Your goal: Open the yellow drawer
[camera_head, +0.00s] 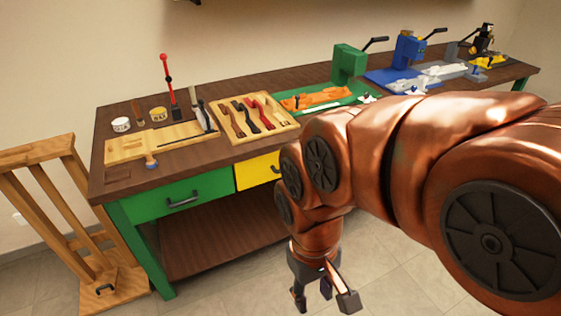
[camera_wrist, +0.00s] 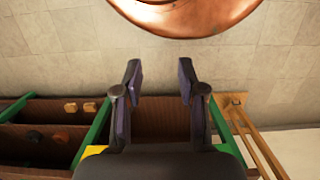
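The yellow drawer (camera_head: 256,171) is in the front of the workbench, right of a green drawer (camera_head: 180,196). It looks shut. My arm hides its right part, and only a bit of its dark handle (camera_head: 277,168) shows. My gripper (camera_head: 324,296) hangs in front of the bench, below drawer height and right of the yellow drawer, pointing down. Its two fingers are apart with nothing between them, which the wrist view (camera_wrist: 159,82) also shows. A small yellow patch (camera_wrist: 93,151) beside the gripper in the wrist view is probably the drawer.
The workbench top (camera_head: 112,152) holds a wooden tool tray (camera_head: 226,138), a cutting board (camera_head: 130,148), a green press (camera_head: 348,62) and a blue press (camera_head: 408,50). A wooden rack (camera_head: 50,150) stands at the bench's left end. The tiled floor (camera_head: 395,285) before the bench is clear.

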